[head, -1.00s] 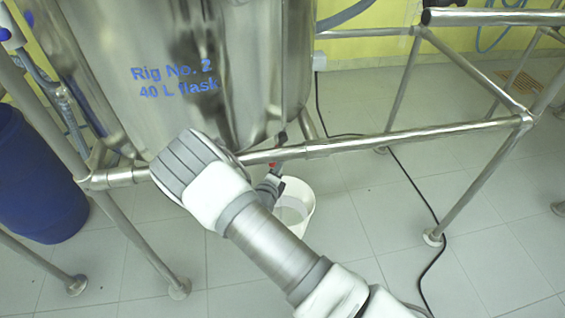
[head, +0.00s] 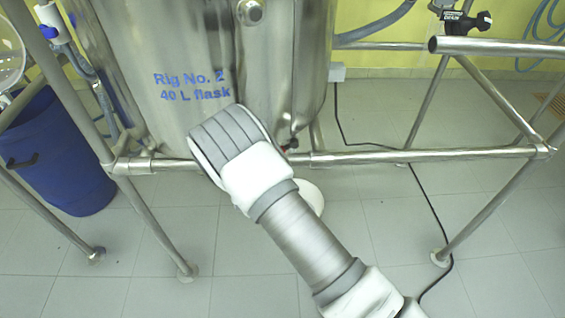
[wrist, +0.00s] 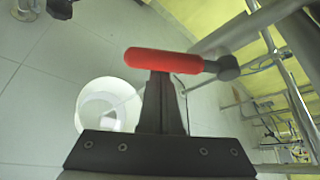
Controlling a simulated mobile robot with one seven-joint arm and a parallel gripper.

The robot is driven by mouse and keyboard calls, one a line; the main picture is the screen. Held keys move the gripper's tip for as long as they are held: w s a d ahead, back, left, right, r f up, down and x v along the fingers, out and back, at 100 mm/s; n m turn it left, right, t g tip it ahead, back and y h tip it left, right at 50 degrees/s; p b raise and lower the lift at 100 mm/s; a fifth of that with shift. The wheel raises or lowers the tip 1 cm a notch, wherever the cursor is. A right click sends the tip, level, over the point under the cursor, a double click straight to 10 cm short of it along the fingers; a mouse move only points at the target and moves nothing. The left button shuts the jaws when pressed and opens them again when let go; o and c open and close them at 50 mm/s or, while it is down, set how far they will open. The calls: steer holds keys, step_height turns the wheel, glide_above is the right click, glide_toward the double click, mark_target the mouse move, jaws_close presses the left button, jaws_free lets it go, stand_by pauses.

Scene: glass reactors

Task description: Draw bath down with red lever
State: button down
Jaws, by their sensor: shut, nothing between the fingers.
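The red lever (wrist: 165,61) lies crosswise at the tips of my gripper (wrist: 163,78) in the wrist view, with a dark pivot at its right end. The fingers are together with nothing between them. The lever covers the very tips, and I cannot tell whether they touch it. In the head view my arm hides the gripper and most of the lever. The steel bath (head: 150,60), marked "Rig No. 2 40 L flask", stands behind my arm. A white bucket (wrist: 84,104) is on the floor, left of the fingers in the wrist view; its rim shows beside my arm (head: 311,195).
A steel frame rail (head: 420,155) runs across in front of the bath, with slanted legs on both sides. A blue drum (head: 60,160) stands at the left. A black cable (head: 408,180) lies on the floor at the right. Tiled floor (head: 370,250) is open in front.

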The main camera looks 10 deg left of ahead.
steer(key=shift+s+a+r+p, duration=0.1)
steer(key=shift+a+r+p, duration=0.35)
steer(key=shift+r, duration=0.3)
steer(key=shift+s+a+r+p, duration=0.1)
steer(key=shift+a+r+p, duration=0.25)
steer(key=shift+r, duration=0.4)
